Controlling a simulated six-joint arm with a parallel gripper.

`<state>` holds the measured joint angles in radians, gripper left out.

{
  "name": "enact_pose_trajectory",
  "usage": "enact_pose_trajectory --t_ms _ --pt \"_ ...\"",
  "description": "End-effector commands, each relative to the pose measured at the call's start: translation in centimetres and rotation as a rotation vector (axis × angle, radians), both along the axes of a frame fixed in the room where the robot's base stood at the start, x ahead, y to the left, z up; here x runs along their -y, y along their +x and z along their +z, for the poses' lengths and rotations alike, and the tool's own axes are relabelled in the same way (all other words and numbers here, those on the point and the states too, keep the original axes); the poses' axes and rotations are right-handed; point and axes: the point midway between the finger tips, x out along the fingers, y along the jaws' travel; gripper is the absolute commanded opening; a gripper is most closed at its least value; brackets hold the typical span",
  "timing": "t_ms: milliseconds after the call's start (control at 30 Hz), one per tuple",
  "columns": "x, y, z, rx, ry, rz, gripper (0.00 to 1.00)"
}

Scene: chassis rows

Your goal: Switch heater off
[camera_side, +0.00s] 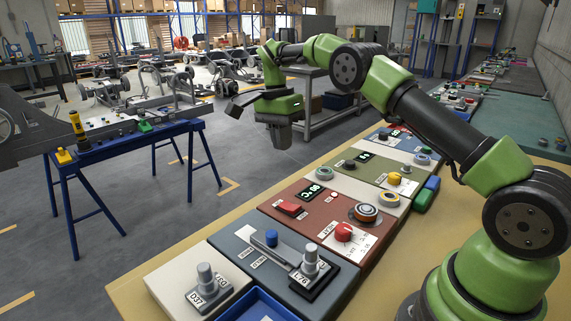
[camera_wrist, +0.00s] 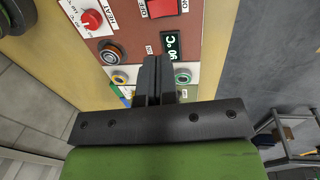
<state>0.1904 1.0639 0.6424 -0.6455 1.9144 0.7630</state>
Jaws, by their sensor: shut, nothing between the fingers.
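The heater panel is a red-brown plate (camera_side: 305,222) in the middle of the panel row in the side view. It carries a red rocker switch (camera_side: 290,209), also in the wrist view (camera_wrist: 161,8), with small labels around it. I cannot tell which way the rocker is tipped. A lit display (camera_wrist: 171,46) reads 90 °C. A red knob (camera_wrist: 92,18) has a HEAT label beside it. My gripper (camera_side: 279,140) is shut and empty, raised beyond the far edge of the bench. Its closed fingers (camera_wrist: 153,75) show below the display in the wrist view, apart from the switch.
A round orange-ringed button (camera_side: 365,212) is on the same panel. A grey-blue panel with a lever (camera_side: 310,260) lies nearer, and an olive panel (camera_side: 355,172) lies farther back. A blue trestle (camera_side: 130,140) stands to the left across open floor.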

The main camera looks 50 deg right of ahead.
Motion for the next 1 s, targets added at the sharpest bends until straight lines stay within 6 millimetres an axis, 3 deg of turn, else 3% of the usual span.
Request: enact_pose_trajectory --t_ms 667,833,1000 --pt "-0.1 -1.0 -0.4 0.000 0.002 -0.001 0.00" --pt "-0.1 -1.4 -2.5 -0.004 0.002 -0.001 0.00" --pt "-0.1 -1.9 -6.2 -0.005 0.003 -0.001 0.00"
